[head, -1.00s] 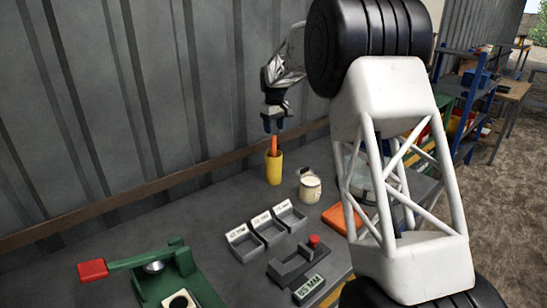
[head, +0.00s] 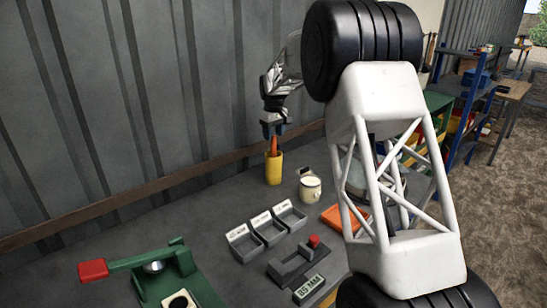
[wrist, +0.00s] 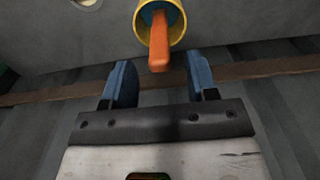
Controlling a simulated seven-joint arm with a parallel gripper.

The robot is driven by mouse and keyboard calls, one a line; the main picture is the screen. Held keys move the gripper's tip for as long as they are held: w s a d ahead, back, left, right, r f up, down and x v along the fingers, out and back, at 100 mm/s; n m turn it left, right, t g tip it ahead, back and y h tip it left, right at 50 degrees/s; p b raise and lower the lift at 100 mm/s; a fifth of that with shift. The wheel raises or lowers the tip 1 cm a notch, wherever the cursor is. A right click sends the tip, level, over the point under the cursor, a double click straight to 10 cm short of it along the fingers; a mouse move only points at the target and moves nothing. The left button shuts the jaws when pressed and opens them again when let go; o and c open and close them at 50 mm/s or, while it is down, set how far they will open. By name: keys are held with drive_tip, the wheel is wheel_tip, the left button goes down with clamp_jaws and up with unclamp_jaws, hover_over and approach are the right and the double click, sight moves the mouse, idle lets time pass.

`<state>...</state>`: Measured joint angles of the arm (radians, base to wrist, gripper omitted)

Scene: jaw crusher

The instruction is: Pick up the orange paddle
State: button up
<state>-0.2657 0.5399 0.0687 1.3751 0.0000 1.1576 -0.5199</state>
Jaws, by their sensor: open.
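The orange paddle (head: 274,147) stands upright in a yellow cup (head: 273,170) on the grey bench, close to the wall. Only its upper shaft shows; its lower end is hidden in the cup. In the wrist view the paddle (wrist: 159,46) points out of the cup (wrist: 141,30) toward the gap between the fingers. My gripper (head: 273,129) is just above the cup, at the paddle's top. In the wrist view my gripper (wrist: 160,84) has its blue fingers apart, with the paddle's end just beyond the fingertips.
Several grey labelled bins (head: 268,231) lie nearer on the bench. A green press with a red handle (head: 93,270) is at the front left. The corrugated wall (head: 120,100) rises close behind the cup.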

sight(273, 144)
drive_tip(key=shift+w+a+f, duration=0.15)
drive_tip(key=shift+f, duration=2.4)
clamp_jaws()
